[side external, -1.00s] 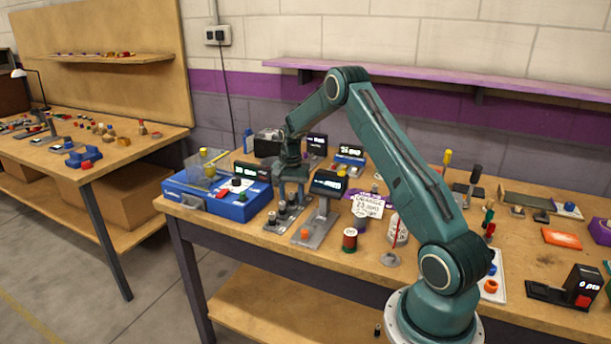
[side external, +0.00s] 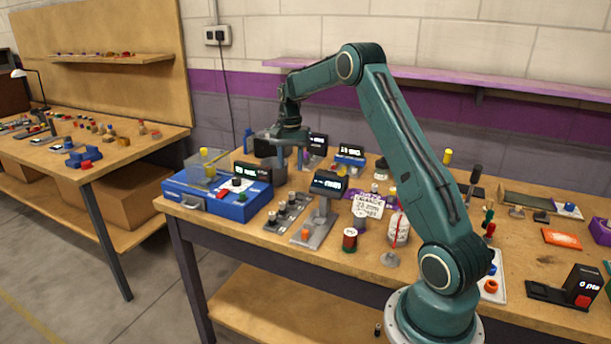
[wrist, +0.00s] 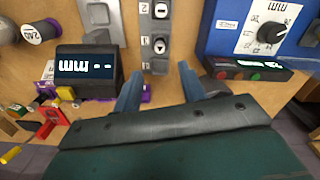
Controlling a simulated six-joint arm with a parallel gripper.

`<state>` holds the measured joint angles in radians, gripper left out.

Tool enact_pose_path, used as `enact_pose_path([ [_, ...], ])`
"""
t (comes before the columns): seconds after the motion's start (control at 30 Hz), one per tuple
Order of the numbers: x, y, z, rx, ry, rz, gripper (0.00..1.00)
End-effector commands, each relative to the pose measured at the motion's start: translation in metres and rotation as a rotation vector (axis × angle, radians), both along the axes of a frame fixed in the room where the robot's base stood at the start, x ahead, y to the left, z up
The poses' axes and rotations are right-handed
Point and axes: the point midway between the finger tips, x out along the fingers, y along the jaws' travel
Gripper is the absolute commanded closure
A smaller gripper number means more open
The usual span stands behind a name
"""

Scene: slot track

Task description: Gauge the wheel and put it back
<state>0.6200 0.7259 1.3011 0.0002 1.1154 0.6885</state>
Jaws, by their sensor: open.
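A grey slot track (side external: 270,228) lies on the bench with small dark, pale-topped round pieces standing in a row along it. Two of these round pieces (wrist: 160,10) show in numbered places in the wrist view. I cannot tell which is the wheel. The gauge has a dark display (side external: 328,183) on a grey stand right of the track; in the wrist view its display (wrist: 85,65) reads dashes and "mm". A small orange piece (side external: 305,234) is at its foot. My gripper (side external: 291,163) is open and empty, raised behind the track; its fingers (wrist: 160,85) stand apart.
A blue case (side external: 217,203) with a dial panel stands left of the track. A red and green spool (side external: 350,239) and a white sign (side external: 368,204) are to the right. Other displays (side external: 350,153) stand behind.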

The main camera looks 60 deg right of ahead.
Motion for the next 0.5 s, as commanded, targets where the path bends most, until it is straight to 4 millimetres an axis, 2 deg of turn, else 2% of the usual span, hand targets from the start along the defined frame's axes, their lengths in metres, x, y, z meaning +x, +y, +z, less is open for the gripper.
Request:
enact_pose_path([
  [0.13, 0.0002, -0.0001, 0.0059, -0.001, -0.001, 0.0, 0.59],
  [0.5, 0.0, 0.0, 0.0063, -0.001, -0.001, 0.0, 0.59],
])
